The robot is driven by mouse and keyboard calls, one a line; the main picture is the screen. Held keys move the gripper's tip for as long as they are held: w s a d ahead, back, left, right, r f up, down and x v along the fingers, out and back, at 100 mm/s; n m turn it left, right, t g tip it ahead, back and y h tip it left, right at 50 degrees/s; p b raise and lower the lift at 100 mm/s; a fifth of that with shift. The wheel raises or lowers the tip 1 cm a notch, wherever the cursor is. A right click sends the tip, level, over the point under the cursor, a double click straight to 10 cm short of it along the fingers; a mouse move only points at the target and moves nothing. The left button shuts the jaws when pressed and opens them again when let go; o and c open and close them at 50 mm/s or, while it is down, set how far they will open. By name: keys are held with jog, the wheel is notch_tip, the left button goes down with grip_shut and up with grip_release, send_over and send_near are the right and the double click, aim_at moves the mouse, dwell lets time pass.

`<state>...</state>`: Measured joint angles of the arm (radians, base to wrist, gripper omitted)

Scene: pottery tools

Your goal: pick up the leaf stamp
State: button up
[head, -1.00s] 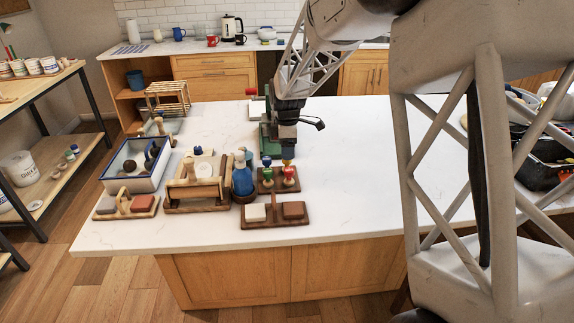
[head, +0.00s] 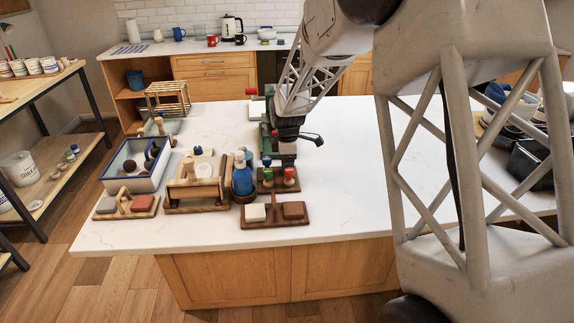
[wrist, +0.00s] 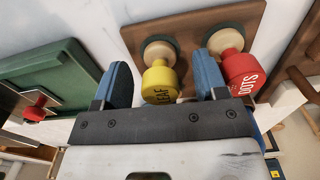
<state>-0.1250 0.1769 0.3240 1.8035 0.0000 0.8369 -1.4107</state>
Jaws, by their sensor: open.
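The leaf stamp is a yellow cylinder marked LEAF (wrist: 160,82) on a pale wooden neck. In the wrist view it stands in a brown wooden rack (wrist: 186,27), with a dark green ring around its base. My gripper (wrist: 163,68) is open, with one blue finger on each side of the yellow stamp and visible gaps to it. How deep the fingers reach is hard to tell. In the head view my gripper (head: 284,156) is over the back of the rack, and the yellow stamp is hidden behind it.
A red stamp marked DOTS (wrist: 242,72) stands close beside my right finger. A green board (wrist: 45,75) lies to the left. In the head view, a blue bottle (head: 242,178) stands left of the rack, and a sponge holder (head: 274,222) lies in front.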

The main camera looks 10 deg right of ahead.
jog(key=shift+f, duration=0.35)
jog(key=shift+c, duration=0.2)
jog(key=c, duration=1)
